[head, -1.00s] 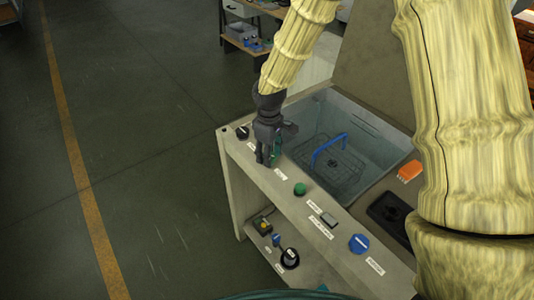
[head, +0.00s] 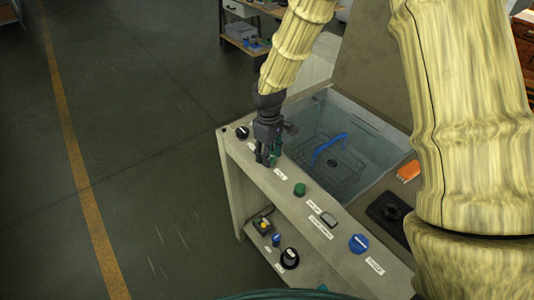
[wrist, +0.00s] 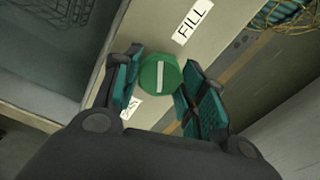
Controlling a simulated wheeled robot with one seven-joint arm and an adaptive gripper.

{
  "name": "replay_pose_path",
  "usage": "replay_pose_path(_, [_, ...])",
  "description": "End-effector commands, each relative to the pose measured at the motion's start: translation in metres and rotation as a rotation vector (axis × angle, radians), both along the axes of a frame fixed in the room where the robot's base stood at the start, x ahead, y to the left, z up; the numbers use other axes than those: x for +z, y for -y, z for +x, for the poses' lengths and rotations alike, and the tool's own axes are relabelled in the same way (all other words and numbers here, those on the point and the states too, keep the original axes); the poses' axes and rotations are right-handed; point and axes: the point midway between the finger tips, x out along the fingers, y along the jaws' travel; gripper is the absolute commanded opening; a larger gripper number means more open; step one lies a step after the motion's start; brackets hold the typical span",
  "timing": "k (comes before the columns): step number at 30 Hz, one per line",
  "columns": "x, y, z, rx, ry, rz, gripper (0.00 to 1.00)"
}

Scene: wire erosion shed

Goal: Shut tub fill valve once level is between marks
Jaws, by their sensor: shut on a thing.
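The fill valve is a round green knob (wrist: 160,75) with a white line across its top, beside a label reading FILL (wrist: 193,20) in the wrist view. My gripper (wrist: 158,78) is shut on this knob, one teal-padded finger on each side. In the head view my gripper (head: 268,160) reaches down onto the panel's far end and mostly hides the knob. The tub (head: 372,130) is a grey-blue basin behind the panel, with a wire basket with a blue handle (head: 328,148) in it. I cannot make out the level marks or the water line.
Along the panel are a black knob (head: 242,132), another green knob (head: 300,189), a grey rectangular button (head: 329,220) and a blue knob (head: 359,243). An orange block (head: 408,171) lies on the tub's right edge. A lower shelf holds more controls. Floor at left is clear.

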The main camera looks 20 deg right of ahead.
Motion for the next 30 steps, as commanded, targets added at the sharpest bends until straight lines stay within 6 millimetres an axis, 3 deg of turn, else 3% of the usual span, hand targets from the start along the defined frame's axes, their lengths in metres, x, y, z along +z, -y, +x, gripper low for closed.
replay_pose_path(1, [-0.0038, 0.0004, -0.0062, -0.005, -0.014, -0.003, 0.18])
replay_pose_path(30, [-0.0035, 0.0002, -0.0057, -0.161, -0.013, -0.003, 0.18])
